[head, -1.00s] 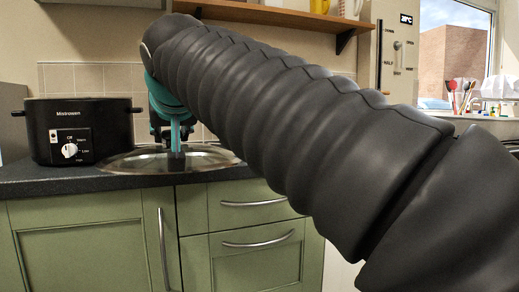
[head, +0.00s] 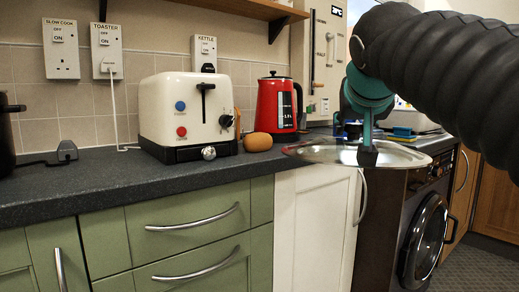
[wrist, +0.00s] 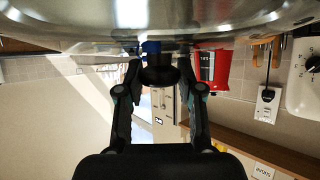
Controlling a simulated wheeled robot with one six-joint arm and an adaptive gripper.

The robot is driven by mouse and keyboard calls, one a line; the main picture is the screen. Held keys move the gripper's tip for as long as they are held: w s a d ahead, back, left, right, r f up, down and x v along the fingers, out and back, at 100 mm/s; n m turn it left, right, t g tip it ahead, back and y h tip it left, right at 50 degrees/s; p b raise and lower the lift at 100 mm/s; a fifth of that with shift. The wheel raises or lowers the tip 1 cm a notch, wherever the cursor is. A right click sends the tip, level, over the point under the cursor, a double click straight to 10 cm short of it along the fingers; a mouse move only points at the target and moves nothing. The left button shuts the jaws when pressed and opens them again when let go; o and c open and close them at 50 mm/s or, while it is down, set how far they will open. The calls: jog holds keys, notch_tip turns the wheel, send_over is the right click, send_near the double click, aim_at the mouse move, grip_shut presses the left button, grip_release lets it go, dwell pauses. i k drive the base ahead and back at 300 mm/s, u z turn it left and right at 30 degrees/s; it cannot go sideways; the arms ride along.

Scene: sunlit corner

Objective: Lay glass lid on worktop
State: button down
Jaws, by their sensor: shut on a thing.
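The round glass lid (head: 325,154) with a metal rim is held roughly level in the head view, right of the toaster. It overlaps the worktop's front edge in the picture; whether it touches the worktop is unclear. My gripper (head: 367,150) is shut on the lid's dark knob, which shows between the fingers in the wrist view (wrist: 160,74). The lid's underside or face fills the top of the wrist view (wrist: 160,18). The dark speckled worktop (head: 90,185) runs along the wall, with bare surface left of the toaster.
A cream toaster (head: 188,112), a brown potato-like item (head: 257,142) and a red kettle (head: 277,105) stand on the worktop. A black plug and cable (head: 67,151) lie at left. Part of a black appliance (head: 6,130) shows at the left edge. A dark washing machine (head: 425,225) is below.

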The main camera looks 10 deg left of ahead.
aim_at(83, 173)
jog(key=z, duration=1.2)
jog(key=k, duration=1.3)
jog(key=u, duration=1.65)
jog(key=i, duration=0.5)
jog(key=u, duration=0.05)
